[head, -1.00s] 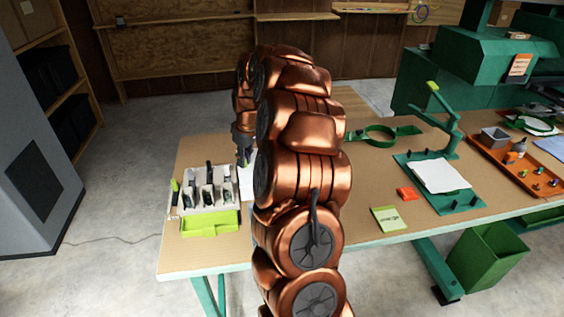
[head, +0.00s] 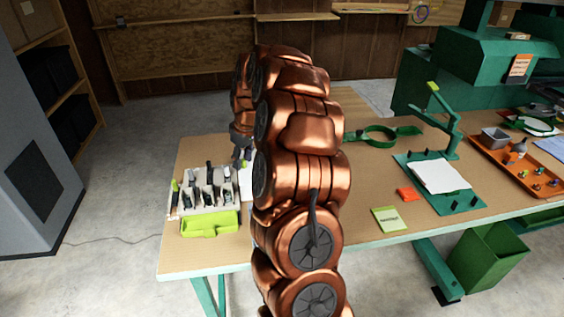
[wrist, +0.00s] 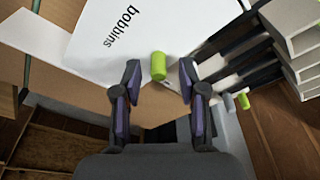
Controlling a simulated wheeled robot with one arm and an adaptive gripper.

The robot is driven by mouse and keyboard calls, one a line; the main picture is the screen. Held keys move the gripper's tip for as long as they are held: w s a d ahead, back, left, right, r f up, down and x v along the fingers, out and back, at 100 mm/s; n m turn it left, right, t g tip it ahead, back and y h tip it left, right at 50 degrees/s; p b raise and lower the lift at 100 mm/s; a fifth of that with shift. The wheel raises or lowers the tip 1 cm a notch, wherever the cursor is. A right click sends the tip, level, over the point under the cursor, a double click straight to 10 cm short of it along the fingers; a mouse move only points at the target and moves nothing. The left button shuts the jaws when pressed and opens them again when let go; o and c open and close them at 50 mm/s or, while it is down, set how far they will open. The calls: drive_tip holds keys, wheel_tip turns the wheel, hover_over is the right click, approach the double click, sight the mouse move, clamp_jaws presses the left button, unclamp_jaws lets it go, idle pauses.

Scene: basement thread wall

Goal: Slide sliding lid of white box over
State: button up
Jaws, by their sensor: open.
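A white box lid marked "bobbins" (wrist: 135,35) fills the upper middle of the wrist view. A short lime-green knob (wrist: 158,66) stands at its near edge. My gripper (wrist: 160,64) is open, with one dark fingertip on each side of the knob and a gap on both sides. I cannot tell whether the fingertips are level with the knob in depth. In the head view my gripper (head: 243,150) is at the left of the table, above and beside the white surface (head: 246,180), which my arm mostly hides.
A pale organizer with dark tools (head: 207,192) and a lime-green tray (head: 210,224) stand left of my arm. The organizer's slots show at right in the wrist view (wrist: 285,40). The table (head: 300,225) has a green notepad (head: 390,219) and an orange item (head: 406,194) right of my arm.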

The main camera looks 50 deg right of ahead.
drive_tip(key=shift+w+p+v, duration=0.15)
drive_tip(key=shift+w+v, duration=0.05)
drive_tip(key=shift+v, duration=0.75)
drive_tip(key=shift+w+p+v, duration=0.2)
drive_tip(key=shift+v, duration=0.75)
drive_tip(key=shift+w+p+v, duration=0.15)
drive_tip(key=shift+w+v, duration=0.05)
drive_tip(key=shift+v, duration=0.8)
drive_tip(key=shift+a+r, duration=0.1)
drive_tip(key=shift+r, duration=0.05)
drive_tip(key=shift+w+p+v, duration=0.2)
drive_tip(key=shift+v, duration=0.75)
drive_tip(key=shift+w+p+v, duration=0.15)
drive_tip(key=shift+w+v, duration=0.05)
drive_tip(key=shift+v, duration=0.75)
drive_tip(key=shift+r, duration=0.1)
